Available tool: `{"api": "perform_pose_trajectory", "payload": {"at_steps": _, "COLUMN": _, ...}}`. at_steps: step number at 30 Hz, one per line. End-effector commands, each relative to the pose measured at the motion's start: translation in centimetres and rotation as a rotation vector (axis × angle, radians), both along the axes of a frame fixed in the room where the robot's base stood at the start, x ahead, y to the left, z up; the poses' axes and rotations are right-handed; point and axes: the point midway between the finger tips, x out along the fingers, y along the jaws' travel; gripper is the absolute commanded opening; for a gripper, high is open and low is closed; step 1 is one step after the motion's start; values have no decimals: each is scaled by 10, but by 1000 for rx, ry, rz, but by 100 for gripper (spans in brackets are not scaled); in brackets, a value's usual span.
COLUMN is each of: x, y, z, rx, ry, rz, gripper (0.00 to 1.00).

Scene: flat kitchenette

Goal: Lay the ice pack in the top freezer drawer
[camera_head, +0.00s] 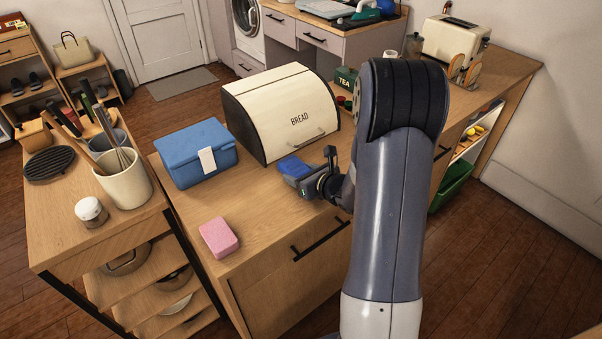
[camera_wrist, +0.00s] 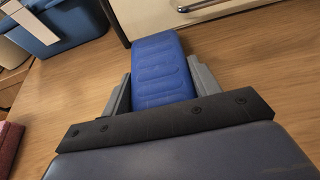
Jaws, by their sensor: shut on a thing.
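The ice pack (camera_wrist: 161,68) is a blue ribbed block. My gripper (camera_wrist: 160,85) is shut on it, with one grey finger along each side in the wrist view. In the head view the blue ice pack (camera_head: 293,166) sticks out from my gripper (camera_head: 297,173), over the wooden counter in front of the bread bin. I cannot tell whether the pack touches the counter or is held just above it. No freezer or freezer drawer can be made out in either view.
The cream bread bin (camera_head: 282,112) stands right behind the ice pack. A blue lidded box (camera_head: 195,154) is to the left, and a pink block (camera_head: 219,237) lies near the front edge. A utensil pot (camera_head: 124,180) stands farther left. The counter (camera_head: 262,205) between them is clear.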

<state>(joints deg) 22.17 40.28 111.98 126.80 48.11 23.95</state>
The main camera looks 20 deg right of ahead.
Motion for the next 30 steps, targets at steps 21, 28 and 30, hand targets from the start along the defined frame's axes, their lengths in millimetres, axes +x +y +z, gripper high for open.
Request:
{"api": "perform_pose_trajectory", "payload": {"at_steps": 21, "x": 0, "y": 0, "z": -2, "rx": 0, "ry": 0, "rz": 1, "gripper": 80}}
{"api": "perform_pose_trajectory", "payload": {"at_steps": 28, "x": 0, "y": 0, "z": 1, "rx": 0, "ry": 0, "rz": 0, "gripper": 80}}
{"api": "perform_pose_trajectory", "payload": {"at_steps": 30, "x": -3, "y": -2, "z": 3, "rx": 0, "ry": 0, "rz": -1, "gripper": 80}}
